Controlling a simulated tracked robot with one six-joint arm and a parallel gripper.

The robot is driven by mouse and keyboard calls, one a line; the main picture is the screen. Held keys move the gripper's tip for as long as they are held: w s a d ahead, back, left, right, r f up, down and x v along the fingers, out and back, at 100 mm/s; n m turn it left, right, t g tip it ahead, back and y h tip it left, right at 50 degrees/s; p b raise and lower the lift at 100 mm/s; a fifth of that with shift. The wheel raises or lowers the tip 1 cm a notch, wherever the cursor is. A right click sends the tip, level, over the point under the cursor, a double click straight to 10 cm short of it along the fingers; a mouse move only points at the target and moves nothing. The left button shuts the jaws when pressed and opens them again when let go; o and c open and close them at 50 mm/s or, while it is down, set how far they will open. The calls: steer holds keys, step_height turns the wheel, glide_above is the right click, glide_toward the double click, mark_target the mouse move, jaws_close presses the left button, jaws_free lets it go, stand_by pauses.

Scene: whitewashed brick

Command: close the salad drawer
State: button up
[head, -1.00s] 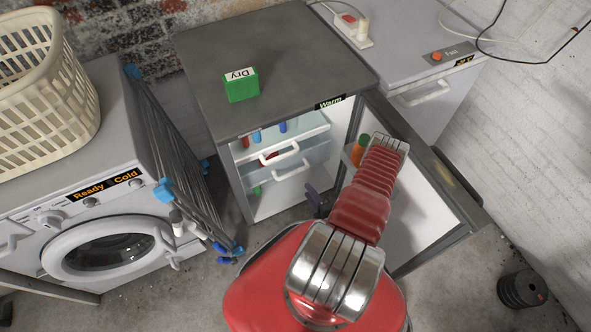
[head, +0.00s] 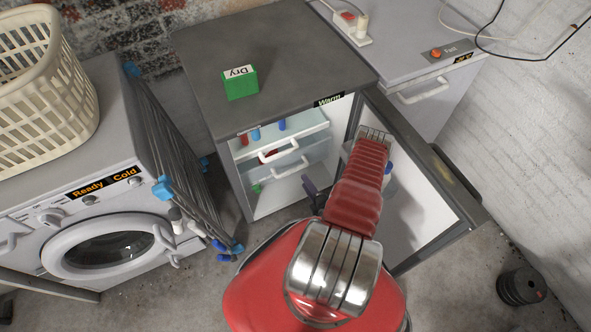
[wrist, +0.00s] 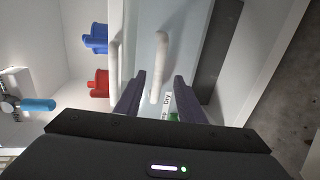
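The small fridge (head: 240,190) stands open, with two pale drawers inside, one above the other. The upper drawer has a white handle (head: 278,152), which also shows in the wrist view (wrist: 116,60). The lower drawer has its own white handle (head: 291,171); in the wrist view this handle (wrist: 161,60) lines up between my fingers. I cannot read which is the salad drawer. My gripper (head: 310,190) is open and empty in front of the lower drawer, its fingertips (wrist: 159,77) on either side of that handle's line. Whether they reach around it is unclear.
The fridge door (head: 420,200) is swung open at the right, beside my arm. A folded drying rack (head: 185,150) and washing machine (head: 100,235) stand at left. A green box (head: 240,85) sits on the fridge top. Red (wrist: 98,83) and blue (wrist: 96,38) items stand inside the fridge.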

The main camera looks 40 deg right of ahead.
mark_target(296, 169)
steer(key=x, duration=1)
steer(key=shift+w+d, duration=0.1)
steer(key=shift+w, duration=0.05)
jaws_close()
stand_by(0.5)
